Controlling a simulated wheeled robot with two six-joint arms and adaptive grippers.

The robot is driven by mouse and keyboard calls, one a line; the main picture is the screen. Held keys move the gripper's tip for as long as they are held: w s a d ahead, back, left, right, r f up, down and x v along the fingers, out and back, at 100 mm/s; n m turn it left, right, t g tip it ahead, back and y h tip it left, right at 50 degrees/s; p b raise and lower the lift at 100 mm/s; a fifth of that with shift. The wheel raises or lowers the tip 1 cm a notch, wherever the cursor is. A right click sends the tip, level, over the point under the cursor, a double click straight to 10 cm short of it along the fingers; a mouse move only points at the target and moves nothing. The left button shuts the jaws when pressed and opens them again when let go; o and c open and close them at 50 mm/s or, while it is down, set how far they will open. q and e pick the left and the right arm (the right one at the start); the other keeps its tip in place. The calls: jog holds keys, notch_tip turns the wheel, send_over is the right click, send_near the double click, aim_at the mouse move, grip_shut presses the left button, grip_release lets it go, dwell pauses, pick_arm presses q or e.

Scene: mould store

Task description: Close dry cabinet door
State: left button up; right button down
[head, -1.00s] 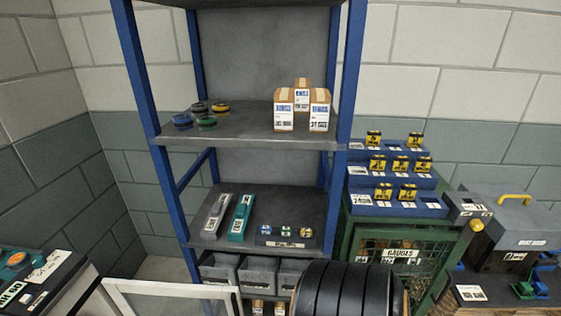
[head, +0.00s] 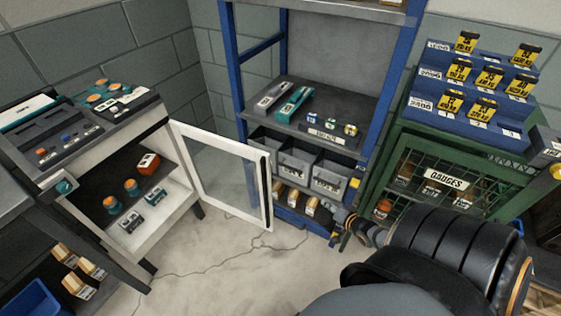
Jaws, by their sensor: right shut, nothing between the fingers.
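The dry cabinet (head: 188,213) stands at the left, white with dark interior shelves. Its door (head: 266,185), a white frame with a clear pane and a dark strip along its free edge, is wide open and reaches right toward the blue shelving. Inside the cabinet are orange-and-teal items (head: 131,186), a red-orange item (head: 148,163) and small grey items. My right gripper (head: 338,236) is small in the picture, shut and empty, to the right of the door's free edge and apart from it in the picture. My left gripper is out of view.
A blue-framed rack (head: 232,70) with grey bins (head: 297,160) stands behind the door. A green gauge cage (head: 393,150) is at the right. A low shelf with cartons and a blue bin (head: 30,300) is at lower left. The floor (head: 215,275) before the cabinet is clear.

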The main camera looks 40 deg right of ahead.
jog(key=w+a+r+m+t+y+b, duration=0.2)
jog(key=w+a+r+m+t, duration=0.15)
jog(key=r, duration=0.35)
jog(key=w+a+r+m+t+y+b, duration=0.2)
jog(key=w+a+r+b, duration=0.1)
jog(key=w+r, duration=0.3)
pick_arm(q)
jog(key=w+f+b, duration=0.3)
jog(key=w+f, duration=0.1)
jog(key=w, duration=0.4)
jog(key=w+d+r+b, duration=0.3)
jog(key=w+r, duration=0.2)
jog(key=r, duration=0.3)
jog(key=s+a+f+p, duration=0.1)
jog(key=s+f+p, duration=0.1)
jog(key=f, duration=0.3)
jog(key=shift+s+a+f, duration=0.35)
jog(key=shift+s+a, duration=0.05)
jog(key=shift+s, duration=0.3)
pick_arm(e)
jog(key=w+a+r, duration=0.1)
jog(key=w+a, duration=0.4)
jog(key=w, duration=0.2)
